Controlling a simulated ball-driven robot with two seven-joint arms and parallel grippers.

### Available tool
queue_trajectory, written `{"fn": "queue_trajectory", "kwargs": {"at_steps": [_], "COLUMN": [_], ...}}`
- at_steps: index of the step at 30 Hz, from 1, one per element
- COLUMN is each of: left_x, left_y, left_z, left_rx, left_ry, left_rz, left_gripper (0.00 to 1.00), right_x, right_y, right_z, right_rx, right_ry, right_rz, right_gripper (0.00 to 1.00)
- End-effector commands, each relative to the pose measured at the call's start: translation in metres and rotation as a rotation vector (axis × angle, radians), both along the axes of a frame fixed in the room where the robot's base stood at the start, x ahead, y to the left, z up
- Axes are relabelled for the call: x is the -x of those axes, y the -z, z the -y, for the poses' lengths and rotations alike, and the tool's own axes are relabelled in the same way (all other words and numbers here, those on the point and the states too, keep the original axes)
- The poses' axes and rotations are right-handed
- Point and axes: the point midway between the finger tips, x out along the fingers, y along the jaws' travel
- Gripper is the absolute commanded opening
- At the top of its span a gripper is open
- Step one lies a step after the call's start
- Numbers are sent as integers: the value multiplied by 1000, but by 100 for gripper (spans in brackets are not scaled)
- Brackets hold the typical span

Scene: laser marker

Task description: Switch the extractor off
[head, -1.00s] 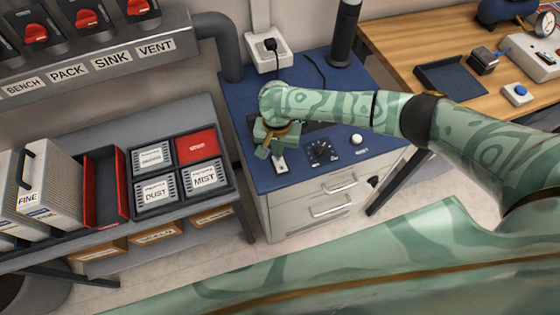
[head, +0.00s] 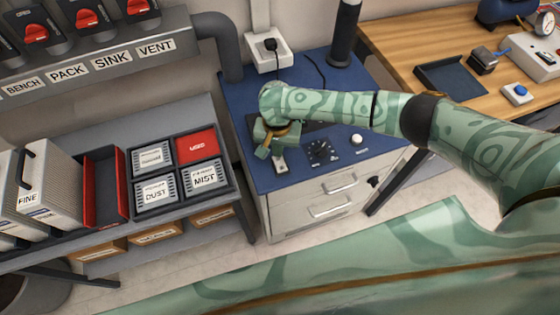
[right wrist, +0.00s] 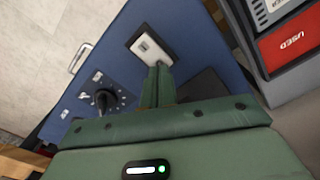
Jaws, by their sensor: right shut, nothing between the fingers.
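The extractor is a cabinet with a blue top (head: 250,178). My right gripper (head: 263,151) is shut and empty, low over the top beside the switch. In the right wrist view its fingertips (right wrist: 160,68) are close to the switch plate's near edge; I cannot tell whether they touch it. I cannot read the rocker's position. My left gripper is not in view.
A black dial (head: 319,151) and a white button (head: 357,139) sit to the right of the switch. A dark pipe (head: 345,35) rises at the back, near a plugged socket (head: 270,48). A filter shelf with a red tray (head: 104,185) stands at left, a wooden bench (head: 410,45) at right.

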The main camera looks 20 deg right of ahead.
Motion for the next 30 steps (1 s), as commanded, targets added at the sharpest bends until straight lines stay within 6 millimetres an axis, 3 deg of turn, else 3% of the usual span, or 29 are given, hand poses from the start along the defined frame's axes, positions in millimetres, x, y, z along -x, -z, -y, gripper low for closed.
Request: {"fn": "queue_trajectory", "kwargs": {"at_steps": [30], "left_x": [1], "left_y": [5], "left_z": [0], "left_rx": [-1], "left_ry": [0], "left_rz": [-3], "left_gripper": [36], "right_x": [0], "right_y": [15], "right_z": [0], "right_rx": [0], "right_ry": [0], "right_rz": [0], "right_gripper": [0]}}
